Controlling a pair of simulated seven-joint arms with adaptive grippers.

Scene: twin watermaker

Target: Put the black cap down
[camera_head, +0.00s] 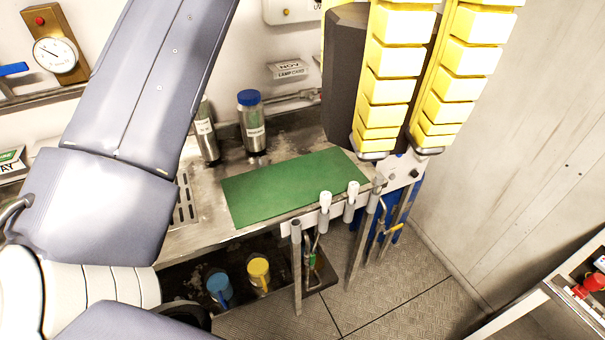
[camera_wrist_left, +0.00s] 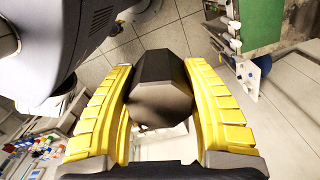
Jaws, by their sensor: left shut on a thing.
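My left gripper (camera_head: 401,149), with ribbed yellow fingers, is at the upper right of the head view, fingertips pointing down. It is shut on the black cap (camera_head: 346,75), a large dark faceted block partly hidden behind the near finger. In the left wrist view the cap (camera_wrist_left: 163,82) sits between the two yellow fingers (camera_wrist_left: 159,68). The cap appears held in the air near the right end of the green mat (camera_head: 290,186), with no visible contact with the counter. My right gripper is in neither view.
A blue-capped bottle (camera_head: 251,122) and a grey cylinder (camera_head: 206,138) stand behind the mat. Two white-topped handles (camera_head: 325,200) line the counter's front edge. Blue (camera_head: 219,287) and yellow (camera_head: 259,271) containers sit below. The green mat looks bare.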

